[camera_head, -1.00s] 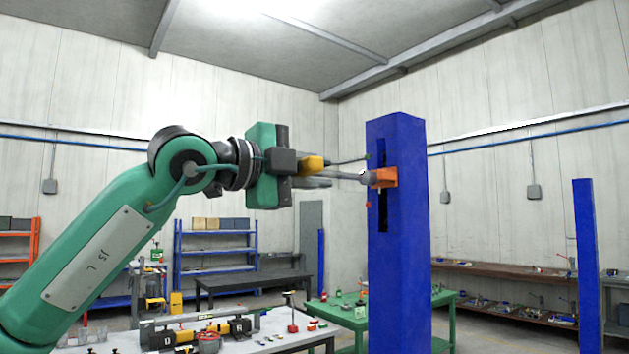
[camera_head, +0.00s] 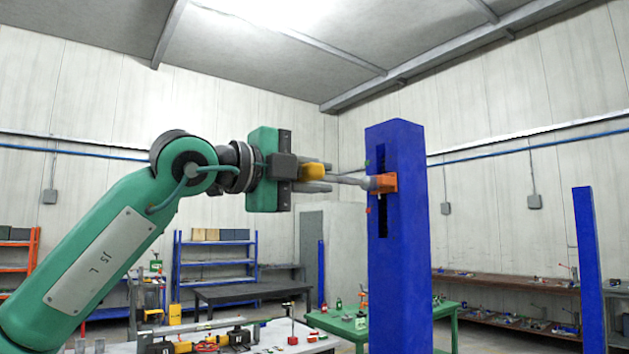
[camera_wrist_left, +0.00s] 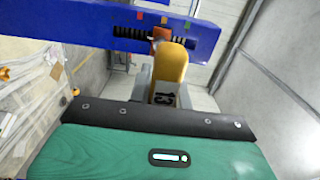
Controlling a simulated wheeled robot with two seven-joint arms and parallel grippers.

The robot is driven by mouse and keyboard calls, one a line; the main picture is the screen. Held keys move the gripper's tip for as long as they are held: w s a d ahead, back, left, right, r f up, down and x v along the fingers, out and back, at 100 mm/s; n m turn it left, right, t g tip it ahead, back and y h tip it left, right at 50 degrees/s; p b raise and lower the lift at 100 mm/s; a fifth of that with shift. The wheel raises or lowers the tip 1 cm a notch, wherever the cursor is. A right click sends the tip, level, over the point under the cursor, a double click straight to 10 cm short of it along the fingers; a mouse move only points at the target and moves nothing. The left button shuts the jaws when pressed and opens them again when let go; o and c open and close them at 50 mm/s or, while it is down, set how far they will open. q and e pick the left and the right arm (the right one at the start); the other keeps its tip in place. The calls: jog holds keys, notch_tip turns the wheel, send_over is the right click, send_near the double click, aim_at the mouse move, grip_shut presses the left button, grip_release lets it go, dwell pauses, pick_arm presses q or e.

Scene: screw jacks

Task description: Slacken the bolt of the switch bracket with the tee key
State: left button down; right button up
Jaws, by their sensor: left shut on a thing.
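The blue column (camera_head: 407,260) stands upright with a dark vertical slot. The orange switch bracket (camera_head: 385,183) sits at that slot; it also shows in the left wrist view (camera_wrist_left: 162,33). My left gripper (camera_head: 328,178) is left of the column, shut on the yellow part of the tee key (camera_head: 313,171). The key's grey shaft runs right to the bracket. In the left wrist view the yellow part (camera_wrist_left: 171,65) overlaps the bracket's lower edge. The bolt is hidden, so I cannot tell how the key sits on it. My right gripper is not in view.
Small green (camera_head: 367,163) and red (camera_head: 368,210) marks sit on the column near the slot. A cluttered light bench (camera_head: 310,347) and a green table (camera_head: 385,318) are below. Another blue column (camera_head: 588,260) stands at right. The air around the arm is clear.

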pick_arm(q)
jog(key=shift+r, duration=0.1)
dwell(0.3)
jog(key=shift+w+d, duration=0.25)
jog(key=shift+d, duration=0.1)
jog(key=shift+w+d, duration=0.15)
dwell(0.3)
